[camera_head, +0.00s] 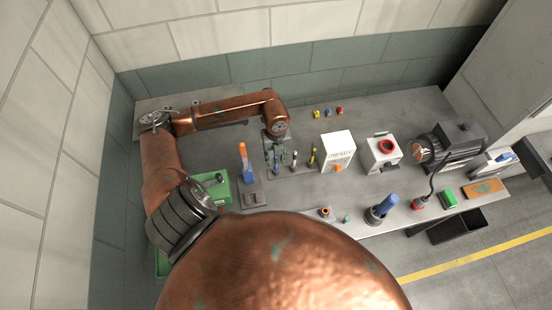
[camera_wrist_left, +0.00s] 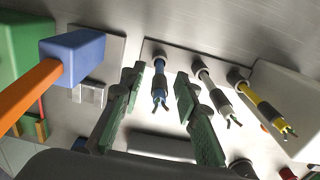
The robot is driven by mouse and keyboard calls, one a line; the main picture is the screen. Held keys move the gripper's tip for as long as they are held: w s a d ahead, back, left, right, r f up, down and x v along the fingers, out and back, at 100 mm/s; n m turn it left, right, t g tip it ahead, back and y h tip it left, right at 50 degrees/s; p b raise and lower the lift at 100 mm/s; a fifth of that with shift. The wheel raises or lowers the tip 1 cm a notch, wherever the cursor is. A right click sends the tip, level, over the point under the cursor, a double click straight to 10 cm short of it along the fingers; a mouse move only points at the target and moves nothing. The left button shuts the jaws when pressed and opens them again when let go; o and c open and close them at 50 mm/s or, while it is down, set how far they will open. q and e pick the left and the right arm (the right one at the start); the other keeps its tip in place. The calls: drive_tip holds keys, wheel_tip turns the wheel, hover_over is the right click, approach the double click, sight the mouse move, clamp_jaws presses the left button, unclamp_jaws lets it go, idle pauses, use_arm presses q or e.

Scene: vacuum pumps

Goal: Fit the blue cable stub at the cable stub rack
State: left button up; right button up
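The cable stub rack (camera_wrist_left: 150,48) is a grey plate at the back of the bench, below my left gripper (camera_head: 275,152). The blue cable stub (camera_wrist_left: 160,84) sits at the rack's left position with its bare wire ends toward the wrist camera. A white stub (camera_wrist_left: 216,96) and a yellow stub (camera_wrist_left: 264,106) stand to its right. In the wrist view my left gripper (camera_wrist_left: 158,75) is open, with its green-padded fingers on either side of the blue stub; visible gaps remain. In the head view the gripper partly hides the blue stub. My right gripper is not in view.
A blue block with an orange handle (camera_head: 245,162) and a green box (camera_head: 221,190) stand left of the rack. A white box with an orange knob (camera_head: 338,152) stands close on its right. A motor pump (camera_head: 447,147) is farther right.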

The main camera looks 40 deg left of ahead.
use_arm(q)
wheel_tip(320, 180, up, 12)
idle(0.7)
idle(0.5)
wheel_tip(320, 180, down, 12)
drive_tip(key=shift+f, duration=0.1)
drive_tip(key=shift+r, duration=0.25)
idle(0.3)
